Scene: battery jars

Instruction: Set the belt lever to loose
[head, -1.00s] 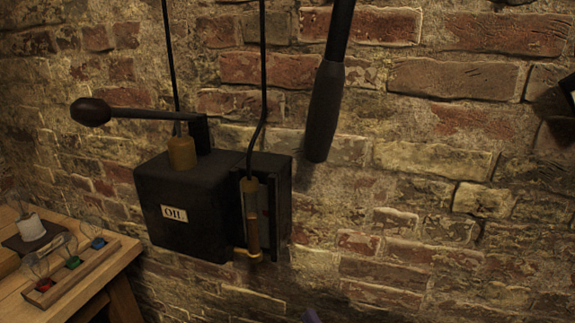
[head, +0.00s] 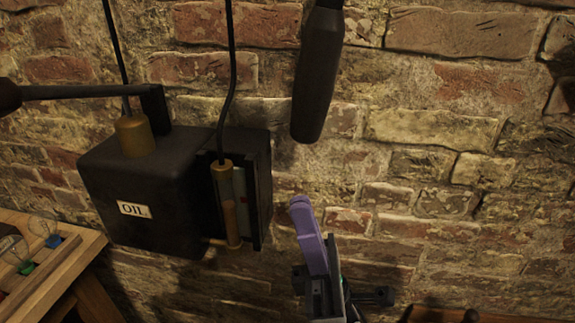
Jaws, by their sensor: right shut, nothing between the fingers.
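A dark lever with a thick rounded grip (head: 317,80) hangs down in front of the brick wall at the top middle of the head view. It appears to be the belt lever; its upper end is out of view and no loose or tight marking shows. My right gripper (head: 301,208), with purple fingers, is below the grip's lower end, clearly apart from it in the picture. It is shut and empty. My left gripper is not in view.
A black box labelled OIL (head: 165,190), with a brass gauge and a side arm, is left of my right gripper. A wooden bench (head: 80,262) with glass bulbs stands at lower left. Bare brick wall lies to the right.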

